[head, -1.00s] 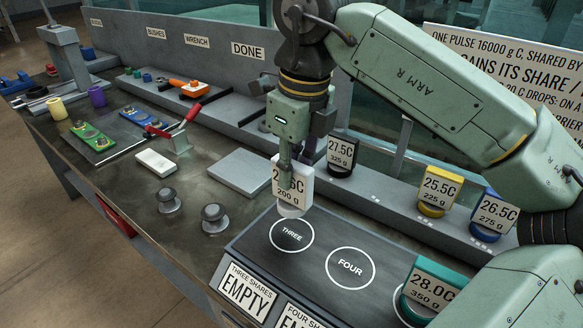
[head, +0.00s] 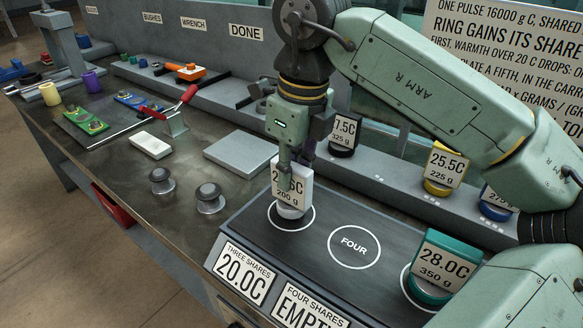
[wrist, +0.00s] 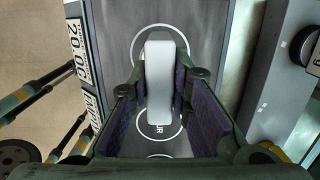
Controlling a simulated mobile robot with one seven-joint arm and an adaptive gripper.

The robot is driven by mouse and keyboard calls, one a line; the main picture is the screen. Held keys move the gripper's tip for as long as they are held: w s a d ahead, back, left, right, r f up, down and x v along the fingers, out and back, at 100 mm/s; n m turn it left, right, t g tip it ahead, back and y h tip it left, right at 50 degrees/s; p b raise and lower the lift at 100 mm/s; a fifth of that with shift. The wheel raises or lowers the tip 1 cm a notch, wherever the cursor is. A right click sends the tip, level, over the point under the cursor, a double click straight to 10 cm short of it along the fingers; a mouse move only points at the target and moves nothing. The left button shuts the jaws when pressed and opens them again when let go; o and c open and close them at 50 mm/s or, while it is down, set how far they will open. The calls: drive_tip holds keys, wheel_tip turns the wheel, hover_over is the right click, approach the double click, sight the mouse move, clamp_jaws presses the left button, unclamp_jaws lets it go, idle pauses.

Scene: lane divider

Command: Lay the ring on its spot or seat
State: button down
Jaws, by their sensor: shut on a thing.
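The white ring (head: 289,197), with an upright label reading 200 g, stands on the marked THREE circle (head: 313,216) of the dark panel. My gripper (head: 287,176) is shut on its upright label plate from above. Part of the temperature figure is hidden by a finger. In the wrist view the white ring (wrist: 160,70) shows as a pale block between the fingers, inside the outlined circle. The THREE SHARES display (head: 241,274) reads 20.0C. The FOUR circle (head: 354,246) is bare.
A teal ring (head: 435,268) labelled 28.0C, 350 g stands on the panel's right circle. Yellow (head: 442,170), blue and black labelled rings stand on the rear ledge. Two grey knobs (head: 210,198) and a flat grey plate (head: 237,153) lie left of the panel.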

drive_tip(key=shift+f+b, duration=0.5)
drive_tip(key=shift+f, duration=0.05)
drive_tip(key=c, duration=1.4)
unclamp_jaws()
drive_tip(key=r, duration=0.8)
drive_tip(key=d+r, duration=0.1)
drive_tip(key=r, duration=0.3)
drive_tip(key=shift+s+d, duration=0.1)
drive_tip(key=shift+s, duration=0.3)
